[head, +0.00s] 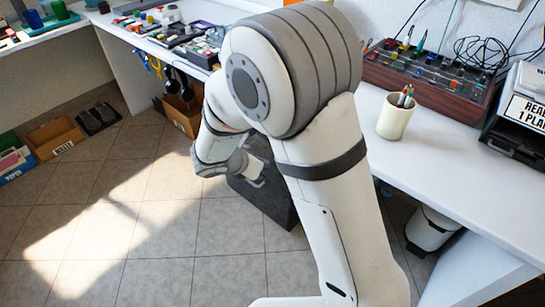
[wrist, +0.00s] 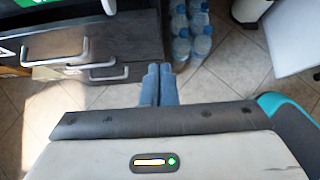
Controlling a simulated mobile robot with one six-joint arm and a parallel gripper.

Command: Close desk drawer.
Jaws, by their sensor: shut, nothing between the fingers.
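The dark grey desk drawer unit (head: 268,195) stands under the white desk in the head view, partly hidden behind my arm. In the wrist view its dark drawer fronts (wrist: 130,42) fill the upper left, with several pale bar handles (wrist: 108,75). The fronts seem to stand out by different amounts; how far any drawer is open I cannot tell. My gripper (wrist: 158,84) is shut and empty, its blue-grey fingers side by side just right of the drawer fronts. Contact with a drawer is not visible. In the head view my arm hides the fingertips.
Several clear water bottles (wrist: 190,32) stand on the floor beyond my fingers. A white bin (head: 432,228) is under the desk on the right. The white desktop (head: 450,165) carries a pen cup (head: 396,115) and electronics.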

